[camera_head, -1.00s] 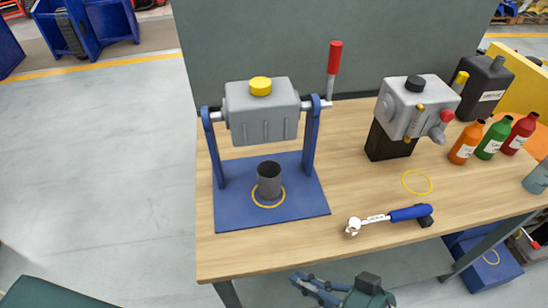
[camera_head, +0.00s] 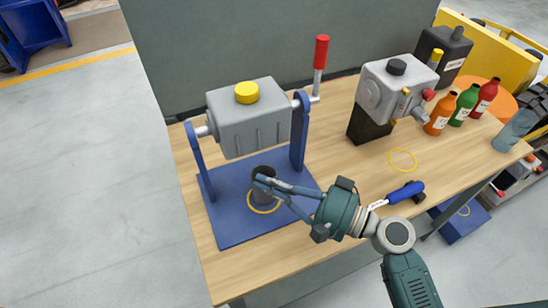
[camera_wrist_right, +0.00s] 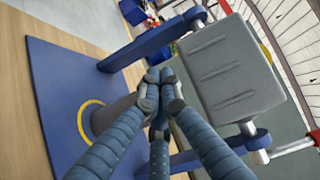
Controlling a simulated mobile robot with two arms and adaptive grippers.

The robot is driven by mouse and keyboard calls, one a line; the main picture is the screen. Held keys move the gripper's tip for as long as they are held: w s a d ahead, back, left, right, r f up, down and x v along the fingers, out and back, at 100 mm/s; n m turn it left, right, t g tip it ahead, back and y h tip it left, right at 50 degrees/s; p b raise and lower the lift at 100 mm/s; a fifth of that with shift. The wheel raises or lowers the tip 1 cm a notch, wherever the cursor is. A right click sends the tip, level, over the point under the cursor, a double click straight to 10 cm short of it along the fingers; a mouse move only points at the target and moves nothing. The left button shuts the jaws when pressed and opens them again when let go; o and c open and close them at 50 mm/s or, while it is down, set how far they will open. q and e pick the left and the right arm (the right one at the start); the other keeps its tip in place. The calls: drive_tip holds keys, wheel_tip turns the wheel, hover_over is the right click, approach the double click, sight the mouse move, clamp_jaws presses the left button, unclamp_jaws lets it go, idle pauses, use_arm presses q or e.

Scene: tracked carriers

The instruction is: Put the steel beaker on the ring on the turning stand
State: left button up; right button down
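The steel beaker (camera_head: 264,190), a dark grey open cylinder, stands upright inside the yellow ring (camera_head: 263,208) on the blue base plate of the turning stand (camera_head: 228,226). Above it, a grey housing (camera_head: 250,130) with a yellow cap hangs between two blue posts. My right gripper (camera_head: 266,181) reaches in from the right, its fingertips at the beaker's upper part. In the right wrist view its fingertips (camera_wrist_right: 158,77) come together, with the beaker (camera_wrist_right: 118,112) partly hidden behind a finger. I see nothing between the tips; contact with the beaker is unclear. My left gripper is not in view.
A second grey unit (camera_head: 390,88) stands on a black block to the right. Near it are an empty yellow ring (camera_head: 403,160), a blue-handled tool (camera_head: 405,193), orange (camera_head: 440,112), green and red bottles, and a grey-blue container (camera_head: 513,130). The stand's posts and hanging housing limit room above the beaker.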

drive_tip(key=w+f, duration=0.1)
drive_tip(key=w, duration=0.2)
drive_tip(key=w+d+f+p, duration=0.1)
drive_tip(key=w+f, duration=0.1)
drive_tip(key=w, duration=0.2)
drive_tip(key=w+f, duration=0.1)
drive_tip(key=w, duration=0.2)
drive_tip(key=shift+w+d+f, duration=0.25)
drive_tip(key=shift+d+f, duration=0.15)
drive_tip(key=shift+s+p, duration=0.25)
drive_tip(key=shift+p, duration=0.35)
drive_tip(key=shift+s, duration=0.15)
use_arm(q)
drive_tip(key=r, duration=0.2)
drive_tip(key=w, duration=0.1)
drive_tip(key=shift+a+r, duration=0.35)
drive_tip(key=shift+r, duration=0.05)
use_arm(e)
drive_tip(key=shift+s+a, duration=0.1)
drive_tip(key=shift+s, duration=0.05)
drive_tip(key=shift+f, duration=0.1)
